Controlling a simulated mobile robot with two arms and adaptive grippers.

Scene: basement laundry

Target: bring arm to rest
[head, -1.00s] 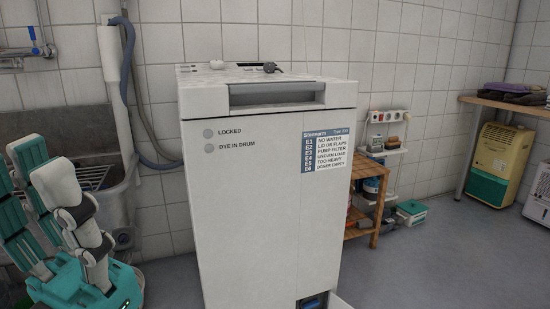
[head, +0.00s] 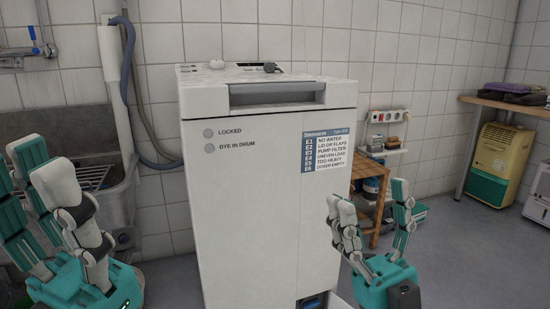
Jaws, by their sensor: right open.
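My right gripper (head: 370,205) is at the lower right, in front of the washing machine's right edge. Its teal and white fingers point up and stand apart, open and empty. My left gripper (head: 45,170) is at the lower left, in front of the sink. Its fingers also point up and look spread, with nothing seen between them. Both grippers show apart from each other, on either side of the machine.
A white washing machine (head: 250,215) with a label panel stands in the middle. A grey sink (head: 60,125) is at the left. A small wooden shelf (head: 372,175), a yellow-green dehumidifier (head: 497,160) and a wooden table (head: 510,105) are at the right. Floor (head: 470,250) is clear at the lower right.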

